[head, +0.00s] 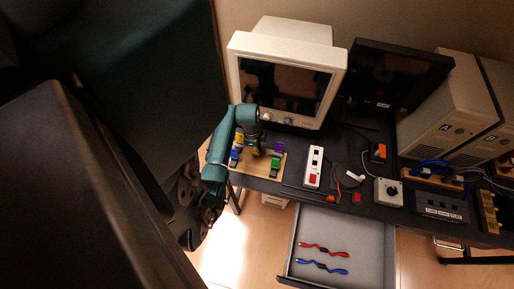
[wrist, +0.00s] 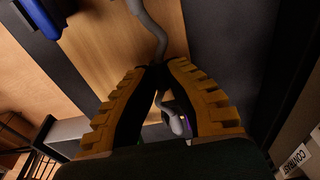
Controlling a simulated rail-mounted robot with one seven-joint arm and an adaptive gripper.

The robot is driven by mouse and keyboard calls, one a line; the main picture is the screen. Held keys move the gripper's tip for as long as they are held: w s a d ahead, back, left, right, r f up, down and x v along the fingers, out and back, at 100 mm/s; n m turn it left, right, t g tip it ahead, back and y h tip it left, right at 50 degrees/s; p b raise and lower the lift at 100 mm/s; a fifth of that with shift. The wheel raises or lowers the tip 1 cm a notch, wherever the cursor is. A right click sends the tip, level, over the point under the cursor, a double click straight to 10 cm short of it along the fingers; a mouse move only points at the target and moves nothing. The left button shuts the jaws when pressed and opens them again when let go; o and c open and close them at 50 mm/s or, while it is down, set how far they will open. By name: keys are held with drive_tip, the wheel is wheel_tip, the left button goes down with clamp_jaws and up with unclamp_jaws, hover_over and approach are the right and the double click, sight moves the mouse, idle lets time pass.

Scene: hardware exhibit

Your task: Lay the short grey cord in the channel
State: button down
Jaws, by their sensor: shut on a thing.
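My gripper (wrist: 158,78) is shut on the short grey cord (wrist: 152,28) in the wrist view. One part of the cord runs up beyond the fingertips; a thicker grey end (wrist: 172,118) hangs between the fingers. A wooden board (wrist: 105,45) lies below the fingertips. In the head view my gripper (head: 256,152) is over the wooden board (head: 252,169), among coloured blocks; the cord is too small to make out there. I cannot tell which part is the channel, or whether the cord touches the board.
Blue (head: 234,158), green (head: 275,168) and purple (head: 279,146) blocks stand on the board. A cream monitor (head: 240,45) rises behind. A white power strip (head: 313,166) lies to the right. An open drawer (head: 365,240) holds a red cord (head: 322,249) and a blue cord (head: 322,267).

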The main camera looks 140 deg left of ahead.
drive_tip(key=shift+f, duration=0.4)
idle(0.5)
drive_tip(key=shift+c, duration=2.2)
unclamp_jaws()
drive_tip(key=r+p, duration=0.7)
drive_tip(key=p, duration=0.1)
drive_tip(key=shift+s+d+r, duration=0.3)
drive_tip(key=shift+s, duration=0.05)
drive_tip(key=shift+f, duration=0.1)
